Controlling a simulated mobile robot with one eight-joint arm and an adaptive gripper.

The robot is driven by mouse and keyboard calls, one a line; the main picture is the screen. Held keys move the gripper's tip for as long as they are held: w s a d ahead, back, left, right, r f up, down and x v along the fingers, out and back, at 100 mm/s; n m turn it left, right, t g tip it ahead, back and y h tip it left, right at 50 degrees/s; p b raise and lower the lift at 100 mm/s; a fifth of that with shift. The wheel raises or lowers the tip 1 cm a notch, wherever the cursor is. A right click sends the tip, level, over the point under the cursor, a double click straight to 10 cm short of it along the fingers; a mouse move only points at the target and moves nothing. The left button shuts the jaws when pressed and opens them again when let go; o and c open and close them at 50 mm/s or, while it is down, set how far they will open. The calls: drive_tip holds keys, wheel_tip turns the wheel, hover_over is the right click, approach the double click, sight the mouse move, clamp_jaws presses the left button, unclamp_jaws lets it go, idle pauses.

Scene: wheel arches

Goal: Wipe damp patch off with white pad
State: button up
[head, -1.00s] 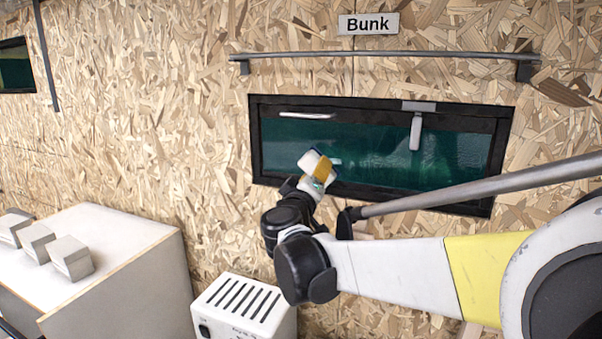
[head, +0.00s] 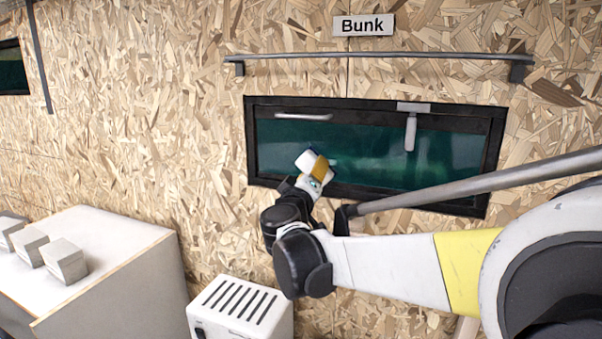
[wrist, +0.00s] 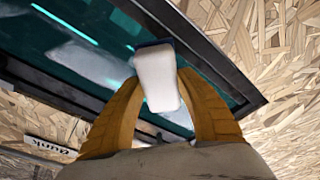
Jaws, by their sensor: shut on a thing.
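The white pad (head: 306,160) has a dark blue edge and is pinched between the orange fingers of my gripper (head: 320,168). It is in front of the lower left part of the dark green window pane (head: 375,150). In the wrist view the pad (wrist: 156,82) sits between both curved fingers of my gripper (wrist: 160,92), with the glass behind it. I cannot tell whether it touches the glass. A pale hazy patch (wrist: 88,62) shows on the glass beside the pad in the wrist view; in the head view it is faint.
The black window frame (head: 250,150) surrounds the pane, with a grey latch (head: 410,132) at its upper right. A rail (head: 380,55) runs above, under the "Bunk" sign (head: 363,25). A white heater (head: 240,308) and a cabinet (head: 100,260) with several grey blocks stand below left.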

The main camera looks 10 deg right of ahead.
sight(331, 167)
drive_tip(key=shift+d, duration=0.1)
drive_tip(key=shift+s+d, duration=0.6)
drive_tip(key=shift+d, duration=0.2)
drive_tip(key=shift+s+d, duration=0.6)
drive_tip(key=shift+d, duration=0.2)
drive_tip(key=shift+w, duration=0.1)
drive_tip(key=shift+w+a+b, duration=0.2)
drive_tip(key=shift+w+a, duration=0.4)
drive_tip(key=shift+a, duration=0.25)
drive_tip(key=shift+w+a+b, duration=0.15)
drive_tip(key=shift+w+a, duration=0.45)
drive_tip(key=shift+a, duration=0.2)
drive_tip(key=shift+a+r+v, duration=0.15)
drive_tip(key=shift+v, duration=1.3)
drive_tip(key=shift+a+r+v, duration=0.15)
drive_tip(key=shift+r+v, duration=0.05)
drive_tip(key=shift+v, duration=1.25)
